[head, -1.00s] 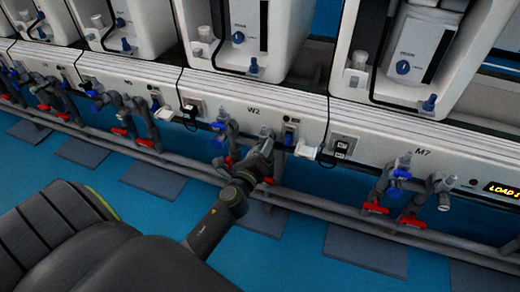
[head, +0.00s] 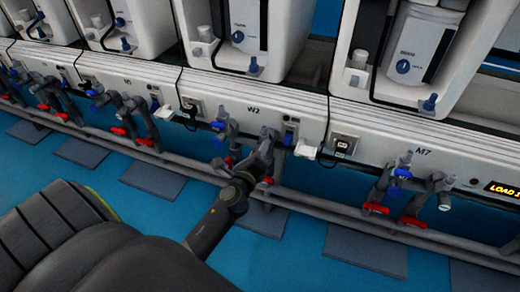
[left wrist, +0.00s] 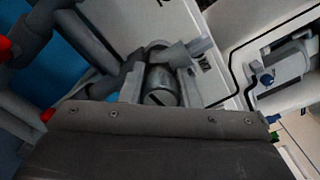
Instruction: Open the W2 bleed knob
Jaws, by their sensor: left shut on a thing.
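The W2 station (head: 254,109) is a white panel with grey pipework in the middle of the head view. My left gripper (head: 264,150) is at the right-hand pipe of this station. In the left wrist view a grey round knob with a slot across its face, the W2 bleed knob (left wrist: 160,97), sits between the fingers of my left gripper (left wrist: 160,85). The gripper is shut on it. In the head view the gripper hides the knob. My right gripper is not in view.
W2's blue-handled valve (head: 219,126) stands just left of my gripper. Red handles (head: 374,208) and pipes of M7 are to the right. A long grey rail (head: 330,212) runs low in front. The blue floor (head: 280,262) nearby has dark mats.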

